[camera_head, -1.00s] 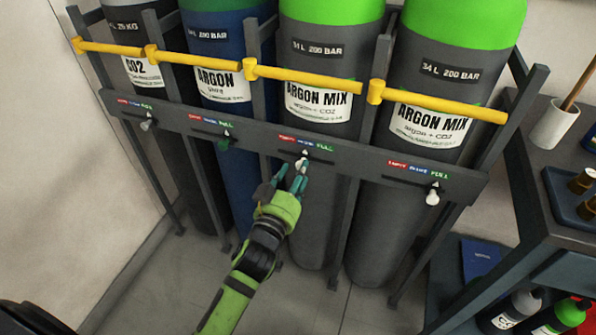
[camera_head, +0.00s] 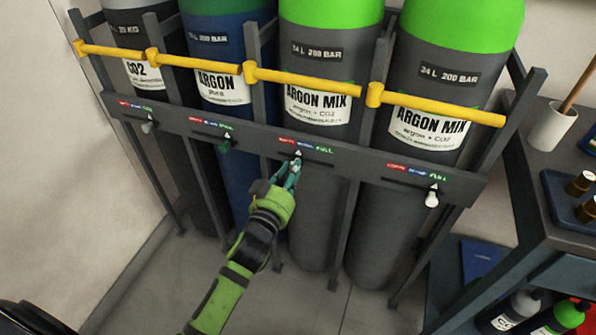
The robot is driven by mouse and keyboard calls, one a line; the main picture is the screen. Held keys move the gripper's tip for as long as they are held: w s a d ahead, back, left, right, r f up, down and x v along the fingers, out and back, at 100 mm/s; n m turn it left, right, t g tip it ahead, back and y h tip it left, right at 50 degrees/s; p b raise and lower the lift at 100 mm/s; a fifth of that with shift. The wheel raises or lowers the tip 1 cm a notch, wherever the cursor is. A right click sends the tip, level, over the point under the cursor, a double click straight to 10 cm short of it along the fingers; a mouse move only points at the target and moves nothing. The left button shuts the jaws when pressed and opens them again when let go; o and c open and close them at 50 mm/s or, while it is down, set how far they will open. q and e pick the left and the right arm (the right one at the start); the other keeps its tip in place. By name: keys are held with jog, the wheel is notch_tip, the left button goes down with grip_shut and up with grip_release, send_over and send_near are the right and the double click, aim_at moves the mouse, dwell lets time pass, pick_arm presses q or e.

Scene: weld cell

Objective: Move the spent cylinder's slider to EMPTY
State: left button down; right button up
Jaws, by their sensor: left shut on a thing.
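A dark rail (camera_head: 247,135) across the cylinder rack carries one slider per cylinder, each under a red EMPTY, a blue and a green FULL label. My left gripper (camera_head: 289,172) is shut on the third slider (camera_head: 297,158), in front of the left Argon Mix cylinder (camera_head: 316,200). That slider's pointer stands below the blue label, towards EMPTY; the fingers partly hide the knob. The right Argon Mix slider (camera_head: 432,196) stands under FULL. My right gripper is not in view.
Yellow bars (camera_head: 305,81) hold the cylinders above the rail. A dark bench (camera_head: 540,190) with a white cup (camera_head: 552,127) and a blue tray (camera_head: 560,195) stands at right. The floor in front of the rack is clear.

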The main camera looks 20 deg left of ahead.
aim_at(286, 154)
pick_arm(q)
jog(key=a, duration=0.3)
jog(key=shift+w+a+r, duration=0.1)
jog(key=shift+a+r, duration=0.2)
jog(key=c, duration=1.4)
grip_release()
jog(key=o, duration=0.3)
jog(key=shift+f, duration=0.1)
jog(key=shift+d, duration=0.1)
jog(key=s, duration=1.2)
jog(key=shift+a, duration=0.3)
